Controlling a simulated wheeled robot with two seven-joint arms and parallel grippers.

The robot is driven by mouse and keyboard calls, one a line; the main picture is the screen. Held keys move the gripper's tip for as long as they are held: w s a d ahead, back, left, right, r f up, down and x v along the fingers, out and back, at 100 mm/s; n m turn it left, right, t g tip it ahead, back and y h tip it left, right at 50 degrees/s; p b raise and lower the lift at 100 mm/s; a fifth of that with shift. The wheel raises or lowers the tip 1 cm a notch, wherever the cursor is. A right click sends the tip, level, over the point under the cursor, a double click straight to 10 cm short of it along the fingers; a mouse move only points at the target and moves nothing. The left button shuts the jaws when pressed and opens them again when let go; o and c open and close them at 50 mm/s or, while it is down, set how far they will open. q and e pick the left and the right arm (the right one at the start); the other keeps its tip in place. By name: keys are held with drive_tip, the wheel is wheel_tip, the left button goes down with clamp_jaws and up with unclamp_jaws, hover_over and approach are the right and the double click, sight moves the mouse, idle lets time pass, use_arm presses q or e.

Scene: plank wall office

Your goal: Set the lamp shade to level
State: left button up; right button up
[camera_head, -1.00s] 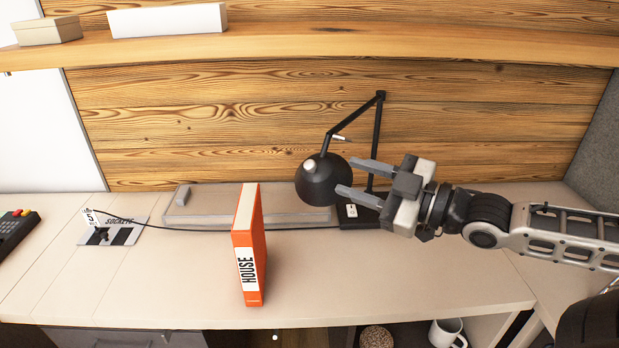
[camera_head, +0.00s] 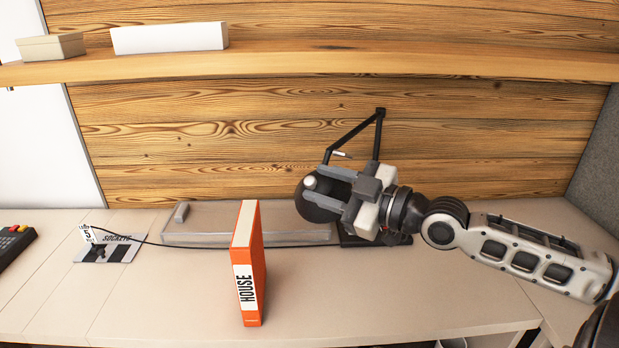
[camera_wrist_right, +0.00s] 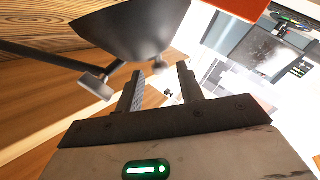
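The black desk lamp stands at the back of the desk, with a thin folding arm (camera_head: 379,140) and a dark base (camera_head: 350,238). Its round dark shade (camera_head: 316,209) has a pale knob on it and is partly hidden by my right gripper. My right gripper (camera_head: 322,182) reaches in from the right, its fingers apart and close against the shade. In the right wrist view, the shade (camera_wrist_right: 135,30) fills the top, just beyond the spread fingers (camera_wrist_right: 160,72); I cannot tell whether they touch it. The exact tilt of the shade is unclear. My left gripper is out of view.
An orange book (camera_head: 247,270) marked HOUSE stands upright left of the lamp. A wooden shelf (camera_head: 300,68) crosses above. The desk's front right is clear.

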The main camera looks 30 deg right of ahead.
sight(314, 182)
drive_tip(key=shift+p+x, duration=0.45)
drive_tip(key=shift+x, duration=1.15)
drive_tip(key=shift+a, duration=0.1)
clamp_jaws()
